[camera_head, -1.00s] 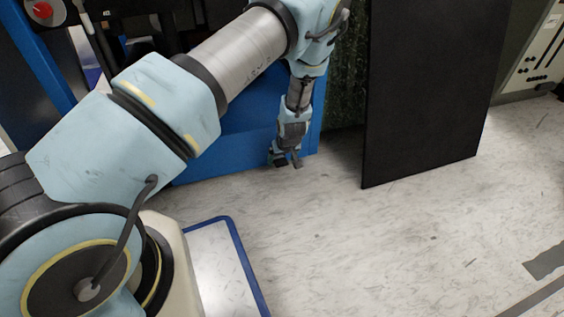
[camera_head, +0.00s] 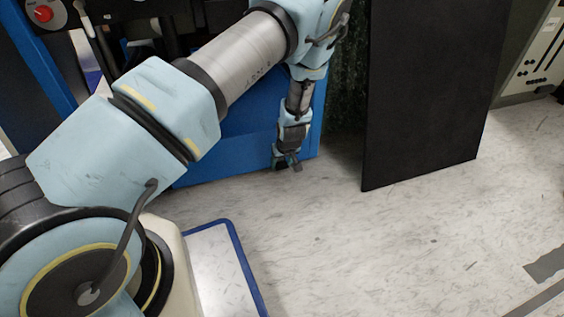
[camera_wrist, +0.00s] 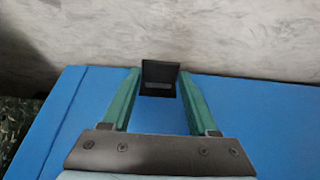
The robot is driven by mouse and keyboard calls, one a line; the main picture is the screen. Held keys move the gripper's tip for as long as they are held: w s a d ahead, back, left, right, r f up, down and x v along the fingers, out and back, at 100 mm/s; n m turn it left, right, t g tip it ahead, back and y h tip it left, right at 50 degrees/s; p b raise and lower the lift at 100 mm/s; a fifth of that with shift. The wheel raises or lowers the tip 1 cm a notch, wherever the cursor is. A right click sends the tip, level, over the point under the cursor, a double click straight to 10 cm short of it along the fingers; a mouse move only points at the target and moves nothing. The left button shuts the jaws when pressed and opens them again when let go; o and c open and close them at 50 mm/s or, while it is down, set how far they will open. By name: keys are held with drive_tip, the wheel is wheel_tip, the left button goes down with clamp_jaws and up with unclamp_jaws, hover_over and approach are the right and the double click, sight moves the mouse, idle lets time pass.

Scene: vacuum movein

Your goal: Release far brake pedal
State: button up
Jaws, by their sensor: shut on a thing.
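The brake pedal (camera_wrist: 160,74) shows in the wrist view as a small black plate with a grey lower part, beyond the edge of the blue cart base (camera_wrist: 245,110). The green fingers of my gripper (camera_wrist: 160,84) stand on either side of the pedal and are shut on it. In the head view, my gripper (camera_head: 286,163) points down low at the near right corner of the blue base (camera_head: 235,155), just above the floor. The pedal is small and hard to make out there. Its hinge is not clear.
A tall black panel (camera_head: 425,95) stands to the right of my gripper. A dark green textured surface (camera_head: 346,90) lies behind, between base and panel. A blue-edged floor panel (camera_head: 236,245) lies in front. The pale floor (camera_head: 390,250) is mostly clear at front right.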

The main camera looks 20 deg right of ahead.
clamp_jaws()
drive_tip(key=p, duration=0.1)
drive_tip(key=r+g+p, duration=0.1)
drive_tip(key=p, duration=0.1)
drive_tip(key=shift+w+r, duration=0.25)
drive_tip(key=shift+w+d+r+g+p, duration=0.1)
drive_tip(key=shift+w+r+g+p, duration=0.1)
drive_tip(key=shift+g+p, duration=0.5)
drive_tip(key=o, duration=1.3)
unclamp_jaws()
